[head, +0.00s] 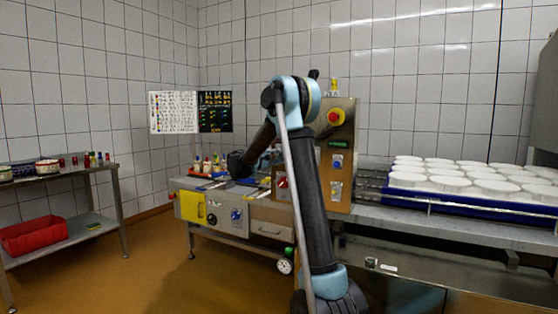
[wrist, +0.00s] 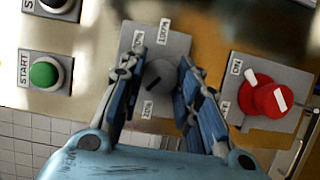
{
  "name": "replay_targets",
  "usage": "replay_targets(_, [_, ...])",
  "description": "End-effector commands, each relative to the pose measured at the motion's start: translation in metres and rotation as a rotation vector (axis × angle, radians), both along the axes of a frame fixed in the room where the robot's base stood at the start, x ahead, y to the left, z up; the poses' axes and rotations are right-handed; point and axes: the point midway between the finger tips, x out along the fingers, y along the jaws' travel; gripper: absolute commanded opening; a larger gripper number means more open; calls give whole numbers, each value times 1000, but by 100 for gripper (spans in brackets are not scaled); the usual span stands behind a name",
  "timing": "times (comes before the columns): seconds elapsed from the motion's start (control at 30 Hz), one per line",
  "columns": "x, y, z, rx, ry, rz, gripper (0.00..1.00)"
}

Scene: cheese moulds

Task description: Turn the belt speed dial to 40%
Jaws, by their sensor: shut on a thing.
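In the wrist view, the belt speed dial is a round grey knob (wrist: 160,75) on a grey plate (wrist: 150,135). The plate has small white labels; one at the top reads 100% and one at lower left seems to read 20%. A short dark mark on the knob lies toward its lower left; the exact setting cannot be told. My gripper (wrist: 163,68) has its blue and dark fingers on either side of the knob, shut on it. In the head view my forearm reaches down left toward the machine (head: 268,212), and the dial cannot be made out.
In the wrist view, a green START button (wrist: 44,74) is left of the dial and a red ON switch (wrist: 270,97) is right of it. In the head view, white cheese moulds (head: 480,188) stand at right, and a side table (head: 70,225) with a red crate (head: 33,236) stands at left.

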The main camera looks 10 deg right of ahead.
Motion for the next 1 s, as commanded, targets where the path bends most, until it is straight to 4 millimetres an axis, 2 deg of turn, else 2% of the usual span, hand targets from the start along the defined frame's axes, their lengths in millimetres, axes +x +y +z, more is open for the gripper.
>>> replay_targets(0.43, [-2, 0, -3, 0, 7, -2, 6])
replay_targets(0.47, [-2, 0, -3, 0, 7, -2, 35])
replay_targets(0.53, [-2, -1, -3, -1, 7, -3, 50])
replay_targets(0.87, [-1, 0, -1, -4, 6, -2, 51])
replay_targets(1.0, [-5, 7, -1, -5, 5, -2, 51])
